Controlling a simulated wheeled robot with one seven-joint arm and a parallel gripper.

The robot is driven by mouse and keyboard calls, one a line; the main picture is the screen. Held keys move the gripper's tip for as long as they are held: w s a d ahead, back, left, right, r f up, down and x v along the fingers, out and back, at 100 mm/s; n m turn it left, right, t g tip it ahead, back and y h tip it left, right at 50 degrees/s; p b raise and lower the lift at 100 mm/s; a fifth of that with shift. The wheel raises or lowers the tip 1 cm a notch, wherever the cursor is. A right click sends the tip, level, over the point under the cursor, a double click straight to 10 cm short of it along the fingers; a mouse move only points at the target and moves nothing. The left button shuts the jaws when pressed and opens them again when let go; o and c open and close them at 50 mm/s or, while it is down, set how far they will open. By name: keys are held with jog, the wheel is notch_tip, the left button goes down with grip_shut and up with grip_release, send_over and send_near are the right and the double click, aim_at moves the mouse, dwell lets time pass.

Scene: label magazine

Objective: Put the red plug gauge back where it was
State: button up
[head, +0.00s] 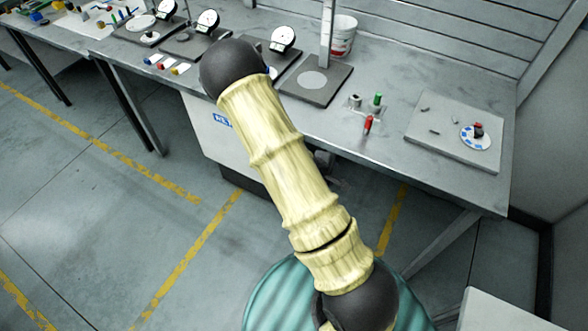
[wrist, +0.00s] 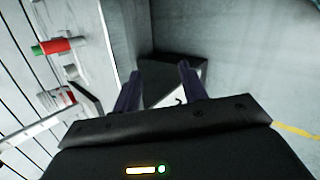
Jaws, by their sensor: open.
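A red plug gauge (head: 368,124) is near the front edge of the grey bench in the head view, just below a green plug gauge (head: 377,99) and a small grey cylinder (head: 355,101). In the wrist view a red piece (wrist: 62,46) and a green piece (wrist: 38,50) show at the upper left, in line with each other; whether they touch is unclear. My gripper (wrist: 160,72) is open and shows nothing between its fingers. In the head view it is out of sight, and only my arm shows.
A light plate (head: 455,150) at the bench's right end bears a blue-dotted disc (head: 468,143) with a small red and dark piece (head: 478,129). Dial gauges (head: 283,39), a stand on a dark base (head: 330,90) and a white bucket (head: 343,40) stand farther back. Bare bench lies around the plugs.

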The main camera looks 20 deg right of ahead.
jog(key=s+a+r+m+y, duration=0.2)
jog(key=a+r+m+y, duration=0.35)
jog(key=a+r, duration=0.4)
jog(key=s+a+r+m+g+y, duration=0.1)
jog(key=s+a+r+m, duration=0.3)
jog(key=r, duration=0.6)
jog(key=s+a, duration=0.1)
jog(key=s, duration=0.1)
jog(key=shift+s+a+r, duration=0.15)
jog(key=shift+s+a, duration=0.05)
jog(key=shift+s, duration=0.2)
